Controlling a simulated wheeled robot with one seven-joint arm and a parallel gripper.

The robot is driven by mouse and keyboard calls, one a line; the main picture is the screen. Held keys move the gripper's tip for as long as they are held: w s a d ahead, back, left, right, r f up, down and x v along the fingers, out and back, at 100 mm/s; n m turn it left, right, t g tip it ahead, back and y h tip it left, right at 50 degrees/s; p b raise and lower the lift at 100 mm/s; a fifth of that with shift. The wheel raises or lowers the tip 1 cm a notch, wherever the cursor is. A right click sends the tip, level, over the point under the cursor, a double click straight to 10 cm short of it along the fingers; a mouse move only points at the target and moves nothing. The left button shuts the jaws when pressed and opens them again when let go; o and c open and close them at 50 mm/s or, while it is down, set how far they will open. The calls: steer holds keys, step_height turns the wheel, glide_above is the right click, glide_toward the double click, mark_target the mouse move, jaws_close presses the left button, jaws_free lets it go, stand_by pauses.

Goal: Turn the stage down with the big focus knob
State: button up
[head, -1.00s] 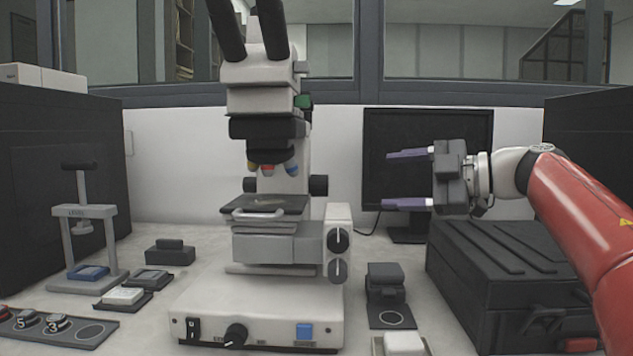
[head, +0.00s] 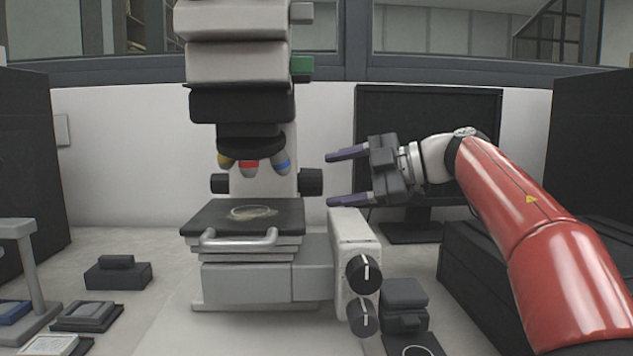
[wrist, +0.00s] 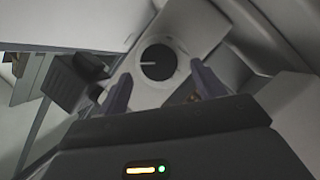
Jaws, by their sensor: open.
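The microscope's big focus knob (head: 311,182) is a black cylinder on the right side of the column. My gripper (head: 329,178) points left at it, open and empty, its purple fingers just right of the knob in the picture. In the wrist view, a round black knob face (wrist: 157,62) with a white line shows beyond and between the open fingertips (wrist: 159,76), inside a pale ring. It appears to be the same knob, with a gap to the fingers. The dark stage (head: 190,217) bears a pale round sample (head: 253,212) below the objectives (head: 249,166).
Two black dials, upper (head: 364,273) and lower (head: 363,317), stick out of a white block right of the stage. A dark monitor (head: 430,115) stands behind my gripper. A black case (head: 478,275) is at the right.

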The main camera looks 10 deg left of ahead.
mark_target(319, 184)
steer(key=shift+x, duration=2.2)
steer(key=c, duration=1)
steer(key=shift+f+n, duration=0.15)
steer(key=shift+n, duration=0.15)
steer(key=shift+f+n+t+y+b, duration=0.1)
steer(key=shift+n+t+y+b, duration=0.25)
steer(key=shift+n+b, duration=0.4)
steer(key=n+y+b, duration=0.1)
steer(key=n+b, duration=0.1)
steer(key=shift+f+n+t+y, duration=0.1)
steer(key=shift+n+t+y, duration=0.15)
steer(key=shift+n+t, duration=0.1)
steer(key=shift+n+y+b, duration=0.6)
steer(key=shift+n+b, duration=0.5)
steer(key=shift+n, duration=0.3)
